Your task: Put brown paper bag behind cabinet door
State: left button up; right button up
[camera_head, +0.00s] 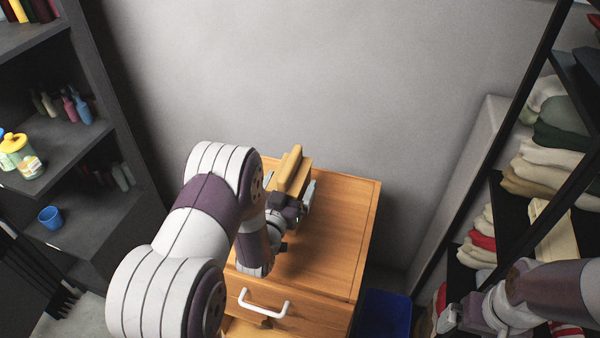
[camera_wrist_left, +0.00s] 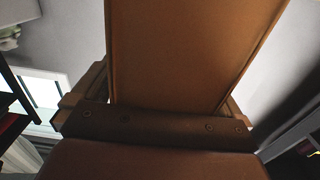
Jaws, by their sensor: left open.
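The brown paper bag (camera_head: 291,170) stands upright on top of the wooden cabinet (camera_head: 345,215), near its back left. My left gripper (camera_head: 289,190) is open with a finger on either side of the bag. In the left wrist view the bag (camera_wrist_left: 190,50) fills the middle between the fingers; I cannot tell whether they touch it. A white handle (camera_head: 263,303) is on the cabinet's front, which is largely cut off below; whether it belongs to a door or a drawer is unclear. My right gripper (camera_head: 465,315) is low at the right, beside the rack.
A dark shelf (camera_head: 60,150) with bottles, a yellow-lidded jar (camera_head: 20,155) and a blue cup (camera_head: 50,217) stands at left. A black rack with folded clothes (camera_head: 550,160) stands at right. A blue bin (camera_head: 385,315) is beside the cabinet. The cabinet top's right side is clear.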

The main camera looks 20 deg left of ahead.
aim_at(288, 176)
pick_arm(q)
jog(key=shift+w, duration=0.35)
jog(key=shift+s+d+r, duration=0.1)
jog(key=shift+s+r, duration=0.15)
jog(key=shift+s, duration=0.25)
jog(key=shift+s+d+r, duration=0.1)
jog(key=shift+s+r, duration=0.15)
jog(key=shift+s, duration=0.2)
jog(key=shift+s+r, duration=0.15)
jog(key=shift+s, duration=0.2)
jog(key=c, duration=0.3)
jog(key=shift+w+a, duration=0.1)
jog(key=c, duration=0.5)
jog(key=shift+w+f, duration=0.3)
jog(key=shift+f, duration=0.05)
jog(key=shift+c, duration=0.8)
pick_arm(e)
jog(key=shift+s+d+r, duration=0.1)
jog(key=shift+s+r, duration=0.15)
jog(key=shift+s, duration=0.2)
pick_arm(q)
jog(key=shift+s, duration=0.1)
